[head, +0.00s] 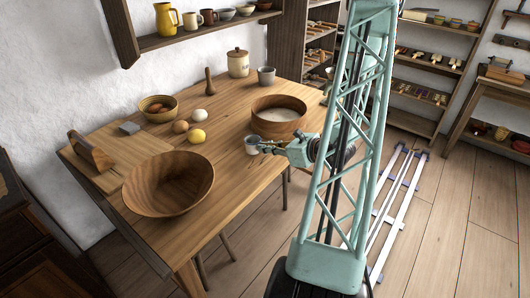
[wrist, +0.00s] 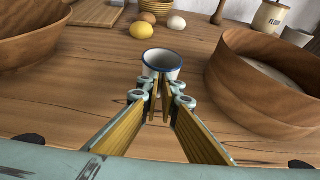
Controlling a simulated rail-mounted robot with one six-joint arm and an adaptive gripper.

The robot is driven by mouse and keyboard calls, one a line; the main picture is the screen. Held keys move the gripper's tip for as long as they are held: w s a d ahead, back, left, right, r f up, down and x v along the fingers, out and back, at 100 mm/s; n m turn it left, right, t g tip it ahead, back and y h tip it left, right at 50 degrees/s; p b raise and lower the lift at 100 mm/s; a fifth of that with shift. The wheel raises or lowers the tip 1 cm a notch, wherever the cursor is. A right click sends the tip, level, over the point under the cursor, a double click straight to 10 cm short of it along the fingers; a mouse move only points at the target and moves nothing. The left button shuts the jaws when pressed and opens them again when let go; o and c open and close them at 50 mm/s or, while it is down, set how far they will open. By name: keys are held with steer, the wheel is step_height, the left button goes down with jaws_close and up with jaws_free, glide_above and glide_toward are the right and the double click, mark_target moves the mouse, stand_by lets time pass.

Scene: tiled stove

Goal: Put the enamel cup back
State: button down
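The enamel cup (wrist: 162,64) is white with a dark blue rim. In the wrist view it stands upright and empty just beyond my fingertips. In the head view the cup (head: 252,145) is at the right front part of the wooden table (head: 232,190). My gripper (wrist: 160,88) comes from the right, its fingers nearly together at the cup's near side. They appear closed on its handle, which the fingertips hide. My gripper (head: 268,147) is small in the head view. I cannot tell whether the cup's base touches the table.
A flour sieve (head: 279,113) stands close behind the cup, and a large wooden bowl (head: 168,184) stands to the left. A lemon (head: 197,136), eggs (head: 199,115) and a grey cup (head: 266,76) are farther back. A wall shelf (head: 205,34) holds a yellow jug (head: 167,19), mugs and bowls.

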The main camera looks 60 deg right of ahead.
steer(key=shift+f, duration=0.85)
steer(key=shift+f+b, duration=0.1)
steer(key=shift+b, duration=0.2)
steer(key=c, duration=2.9)
jaws_free()
steer(key=shift+p+v, duration=1.35)
steer(key=shift+v, duration=4.7)
steer(key=shift+w, duration=0.1)
